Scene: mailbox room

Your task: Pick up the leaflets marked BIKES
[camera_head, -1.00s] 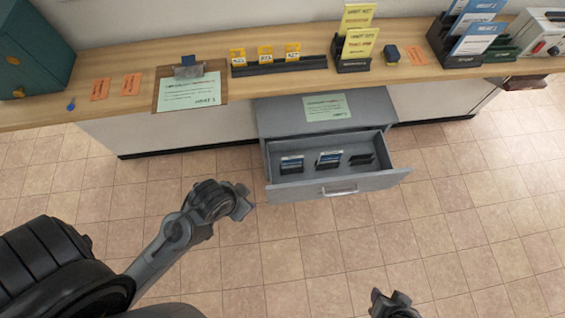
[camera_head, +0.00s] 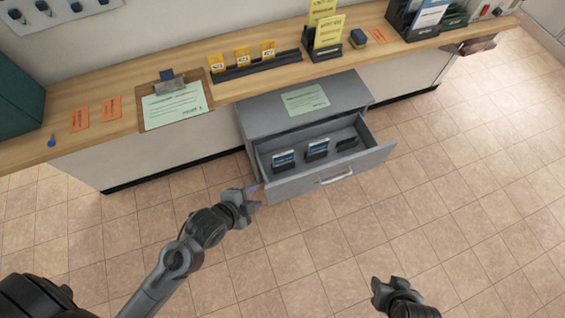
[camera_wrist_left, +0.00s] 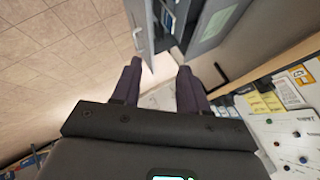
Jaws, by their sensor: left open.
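Two small blue-and-white leaflet stacks, one on the left (camera_head: 283,158) and one in the middle (camera_head: 317,148), stand in dark holders inside the open grey drawer (camera_head: 326,180). A dark holder (camera_head: 347,142) to their right shows no leaflet that I can make out. Labels are too small to read, so I cannot tell which are marked BIKES. My left gripper (camera_head: 257,197) is open and empty at the drawer's front left corner; its fingers also show in the left wrist view (camera_wrist_left: 158,78). My right gripper (camera_head: 387,288) is low in view, away from the drawer; its jaw state is unclear.
The wooden counter (camera_head: 115,128) holds a clipboard (camera_head: 174,104), orange slips, a rack of yellow cards (camera_head: 243,56), a yellow leaflet holder (camera_head: 328,32) and blue leaflets (camera_head: 431,13). The grey cabinet (camera_head: 262,118) has a green sheet on top. The tiled floor before the drawer is clear.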

